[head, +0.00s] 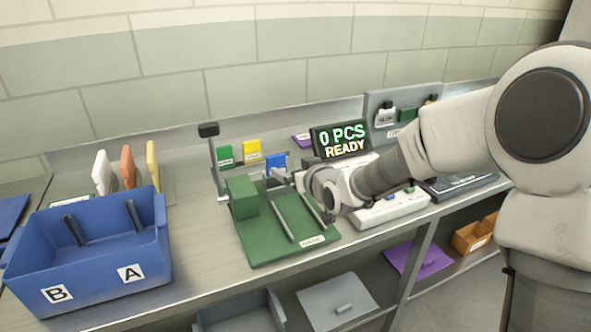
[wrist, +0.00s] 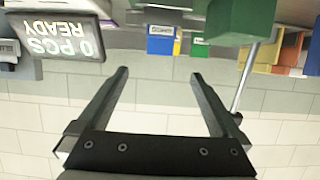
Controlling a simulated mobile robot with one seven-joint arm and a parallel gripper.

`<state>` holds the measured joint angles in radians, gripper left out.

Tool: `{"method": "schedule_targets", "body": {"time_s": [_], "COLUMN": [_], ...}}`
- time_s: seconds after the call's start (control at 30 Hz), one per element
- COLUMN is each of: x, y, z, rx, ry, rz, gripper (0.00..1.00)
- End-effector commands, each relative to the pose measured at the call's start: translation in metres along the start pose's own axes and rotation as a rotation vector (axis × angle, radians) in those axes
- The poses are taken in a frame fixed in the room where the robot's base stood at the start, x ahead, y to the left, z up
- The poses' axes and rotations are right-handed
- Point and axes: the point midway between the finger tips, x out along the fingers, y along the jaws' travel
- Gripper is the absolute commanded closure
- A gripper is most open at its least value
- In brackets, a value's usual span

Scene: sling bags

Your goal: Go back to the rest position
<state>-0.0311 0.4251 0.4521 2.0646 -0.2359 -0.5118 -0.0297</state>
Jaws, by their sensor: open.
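My gripper (wrist: 155,85) is open, with two dark fingers spread apart and nothing between them in the wrist view. In that upside-down view it points toward the back of the bench, with the wall behind it. In the head view my gripper (head: 283,178) is partly hidden by my wrist and sits over the right back part of the green fixture board (head: 262,250). A green block (head: 242,197) stands on the board's left side. I cannot tell in the head view whether the fingers touch anything.
A blue bin (head: 95,285) marked A and B stands at the left. A display (head: 341,139) reads "0 PCS READY". A dark post (head: 212,160) rises behind the board. Coloured boxes, including a yellow one (head: 252,151), stand at the back. A white device (head: 392,208) sits at right.

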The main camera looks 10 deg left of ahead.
Motion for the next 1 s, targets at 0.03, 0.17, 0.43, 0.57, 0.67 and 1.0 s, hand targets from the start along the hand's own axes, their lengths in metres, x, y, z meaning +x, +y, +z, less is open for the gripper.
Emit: {"method": "schedule_targets", "body": {"time_s": [0.03,0.17,0.43,0.57,0.67,1.0], "x": [0.0,0.0,-0.009,-0.038,-0.074,-0.221], "y": [0.0,0.0,0.005,0.023,0.042,0.086], "z": [0.0,0.0,-0.004,-0.013,-0.02,-0.025], "rx": [0.0,0.0,-0.009,-0.03,-0.038,0.043], "ry": [0.0,0.0,-0.02,-0.089,-0.167,-0.414], "rz": [0.0,0.0,0.017,0.074,0.14,0.362], "gripper": [0.0,0.0,0.0,0.0,0.0,0.0]}}
